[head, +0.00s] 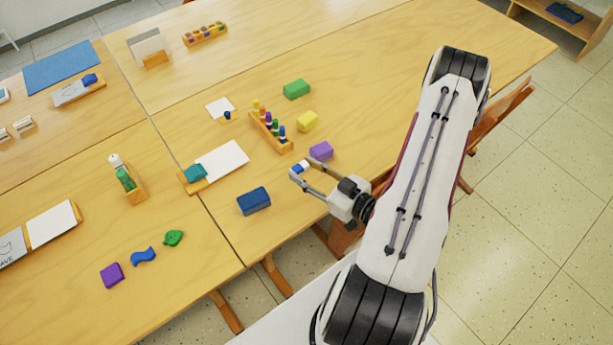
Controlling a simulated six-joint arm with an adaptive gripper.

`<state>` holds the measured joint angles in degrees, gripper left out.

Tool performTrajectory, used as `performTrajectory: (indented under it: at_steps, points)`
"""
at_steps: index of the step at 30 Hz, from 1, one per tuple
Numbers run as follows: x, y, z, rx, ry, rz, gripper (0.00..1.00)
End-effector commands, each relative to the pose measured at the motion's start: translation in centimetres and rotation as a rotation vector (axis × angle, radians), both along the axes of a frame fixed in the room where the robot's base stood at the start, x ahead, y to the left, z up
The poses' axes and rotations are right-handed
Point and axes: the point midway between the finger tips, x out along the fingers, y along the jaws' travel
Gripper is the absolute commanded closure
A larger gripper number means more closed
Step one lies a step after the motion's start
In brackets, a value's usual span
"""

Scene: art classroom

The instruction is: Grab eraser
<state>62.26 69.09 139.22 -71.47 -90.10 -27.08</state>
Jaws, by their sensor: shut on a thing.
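The eraser (301,167), a small white and blue block, is between the fingertips of my gripper (299,172). My gripper is shut on it over the front part of the wooden table. I cannot tell whether the eraser is lifted or still touches the tabletop. The fingers hide part of its sides. A purple block (321,151) is just to the right of the eraser, and a dark blue block (254,201) lies to the left and nearer the front edge.
A wooden rack of coloured markers (271,131) stands behind my gripper. Yellow (307,121) and green (297,89) blocks lie further back. A whiteboard (222,160) with a teal cloth (195,173) lies to the left. The table's right side is mostly clear.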

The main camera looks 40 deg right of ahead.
Motion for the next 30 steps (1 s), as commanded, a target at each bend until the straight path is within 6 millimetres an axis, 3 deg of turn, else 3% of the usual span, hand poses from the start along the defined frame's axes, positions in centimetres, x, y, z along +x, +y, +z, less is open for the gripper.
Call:
performTrajectory:
  at_steps: [13,30]
  points:
    - [0.0,0.0,4.2,-0.001,0.0,0.0,0.79]
    - [0.0,0.0,5.2,0.001,0.0,0.0,0.79]
